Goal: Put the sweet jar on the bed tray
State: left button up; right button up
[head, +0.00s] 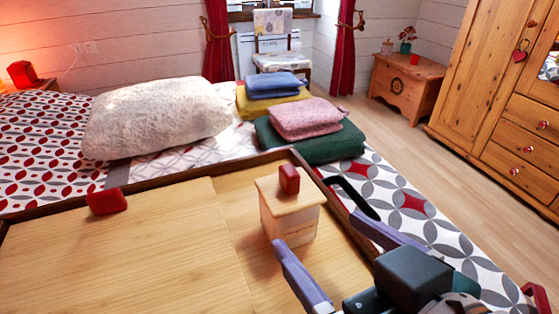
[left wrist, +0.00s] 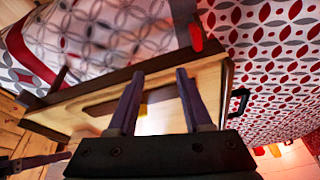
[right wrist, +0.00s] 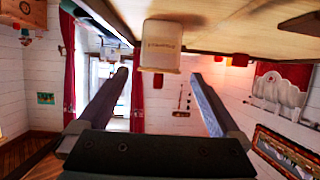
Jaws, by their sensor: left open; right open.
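A pale wooden box-shaped canister (head: 290,222) with a red knob stands upright on the dark-rimmed wooden bed tray (head: 120,255), near its far right side. I take it for the sweet jar. It appears inverted in the right wrist view (right wrist: 160,45), with small lettering on its face. My right gripper (head: 315,232) is open and empty, its fingers pointing at the canister just short of it or beside it; contact is unclear. My left gripper (left wrist: 160,74) is open and empty in front of the tray, out of the head view.
A red block (head: 106,201) is at the tray's far left edge. A fluffy white pillow (head: 157,117) and folded textiles (head: 305,118) lie on the bed behind. A small jar (head: 388,46) stands on a wooden chest (head: 408,82) at the back right. The tray's left part is bare.

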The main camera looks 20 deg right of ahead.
jog(key=shift+s+d+r, duration=0.1)
jog(key=shift+s+r, duration=0.15)
jog(key=shift+s, duration=0.45)
jog(key=d+g, duration=0.1)
jog(key=s+d+f+g+h, duration=0.1)
jog(key=d, duration=0.1)
jog(key=d+f+g+h, duration=0.1)
jog(key=shift+s+d+m, duration=0.4)
jog(key=s+d+f+n+g+y, duration=0.1)
jog(key=s+g, duration=0.5)
jog(key=s, duration=0.3)
jog(key=shift+f+n+g, duration=0.35)
jog(key=shift+n+g, duration=0.05)
jog(key=shift+d, duration=0.1)
